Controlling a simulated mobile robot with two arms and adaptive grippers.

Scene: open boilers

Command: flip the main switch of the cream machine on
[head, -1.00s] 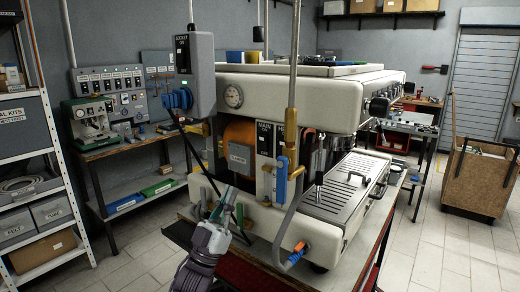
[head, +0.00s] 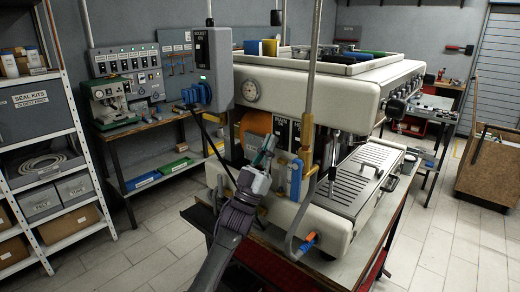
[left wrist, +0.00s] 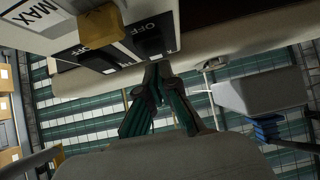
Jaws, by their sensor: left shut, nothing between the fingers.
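The cream machine (head: 345,87) stands on a bench in the middle of the head view. A black plate marked MAIN (head: 281,130) is on its near side; the gripper hides its lower part, and I cannot make out the switch lever's position. My left gripper (head: 267,148) is shut and empty, its green fingers pointing up just in front of this plate. In the left wrist view, the shut fingertips (left wrist: 158,68) are close to a black plate marked OFF (left wrist: 150,32). I cannot tell whether they touch. My right gripper is not in view.
A grey socket box (head: 212,70) with a blue plug hangs left of the machine. A vertical pipe with a brass valve (head: 307,133) and a blue handle (head: 296,180) stand close right of the gripper. A yellow block (left wrist: 101,25) is beside the plates. Shelves (head: 75,125) stand left.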

